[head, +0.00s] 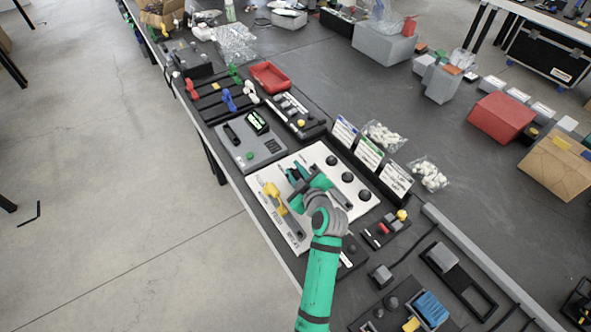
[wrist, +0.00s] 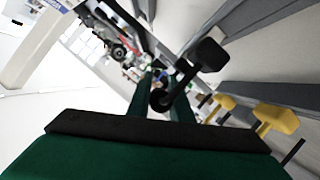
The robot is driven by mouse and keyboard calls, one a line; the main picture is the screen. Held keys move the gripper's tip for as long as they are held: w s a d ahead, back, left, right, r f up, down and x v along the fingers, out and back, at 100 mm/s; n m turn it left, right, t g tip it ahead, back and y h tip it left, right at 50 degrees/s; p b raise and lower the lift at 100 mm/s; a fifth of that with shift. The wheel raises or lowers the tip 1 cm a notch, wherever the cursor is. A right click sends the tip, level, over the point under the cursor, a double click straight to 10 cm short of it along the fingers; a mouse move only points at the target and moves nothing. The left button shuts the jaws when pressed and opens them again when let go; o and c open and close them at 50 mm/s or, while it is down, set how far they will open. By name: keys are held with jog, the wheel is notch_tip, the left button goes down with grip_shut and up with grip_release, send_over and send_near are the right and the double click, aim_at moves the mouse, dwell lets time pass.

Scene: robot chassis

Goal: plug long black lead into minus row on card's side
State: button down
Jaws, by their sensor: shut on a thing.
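My gripper (head: 299,180) is low over the white panel (head: 316,154), left of its column of round black knobs (head: 348,177). In the wrist view my green fingers (wrist: 160,98) are shut on a black lead (wrist: 207,56), which shows as a blocky black head on a thin shaft slanting between the fingertips. In the head view the lead is too hidden by the gripper to make out. Yellow pieces (head: 272,192) stand on the panel's left part, beside the gripper; they show in the wrist view (wrist: 276,119). Row markings, including minus, are too small to read.
Printed cards (head: 369,153) stand in a black holder right of the panel. A grey device (head: 250,150) lies beyond the panel. A small module with red and yellow parts (head: 388,228) is at right. The bench edge runs close along the left.

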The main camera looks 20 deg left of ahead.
jog(key=shift+f, duration=0.4)
jog(key=c, duration=1.5)
grip_release()
jog(key=v, duration=1.1)
jog(key=shift+w, duration=0.1)
